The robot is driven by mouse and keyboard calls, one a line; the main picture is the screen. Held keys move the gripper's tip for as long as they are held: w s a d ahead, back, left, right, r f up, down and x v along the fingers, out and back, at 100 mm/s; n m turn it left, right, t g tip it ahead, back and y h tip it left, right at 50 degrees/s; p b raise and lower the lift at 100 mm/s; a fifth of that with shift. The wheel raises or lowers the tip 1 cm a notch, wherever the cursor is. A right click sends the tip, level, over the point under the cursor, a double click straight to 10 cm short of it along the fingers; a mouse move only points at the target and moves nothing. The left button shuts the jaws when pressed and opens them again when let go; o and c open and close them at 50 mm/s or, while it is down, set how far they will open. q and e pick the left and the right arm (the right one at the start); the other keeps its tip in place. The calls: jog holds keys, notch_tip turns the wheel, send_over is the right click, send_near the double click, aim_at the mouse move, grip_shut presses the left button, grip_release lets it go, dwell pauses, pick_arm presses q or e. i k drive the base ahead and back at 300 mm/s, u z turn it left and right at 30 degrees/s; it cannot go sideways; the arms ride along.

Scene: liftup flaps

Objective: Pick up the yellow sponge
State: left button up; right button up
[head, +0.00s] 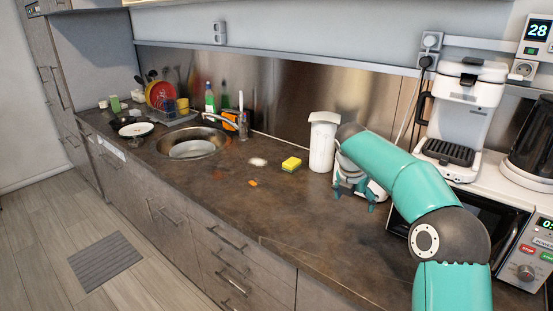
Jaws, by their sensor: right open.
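The yellow sponge (291,164) lies on the dark countertop (235,195), between the sink and a white canister. It has a darker green side low down. My right arm comes in from the right in the head view. My right gripper (355,202) is open and empty above the counter, to the right of the sponge and apart from it. Its teal fingers point down. My left gripper is not in the head view.
A white canister (322,143) stands close right of the sponge, near my gripper. A coffee machine (463,115) and a microwave (520,235) are at the right. The sink (193,145) holds a plate. Small crumbs lie left of the sponge. The front counter is clear.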

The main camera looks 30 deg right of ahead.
aim_at(291, 165)
jog(key=i, duration=1.5)
jog(key=z, duration=0.05)
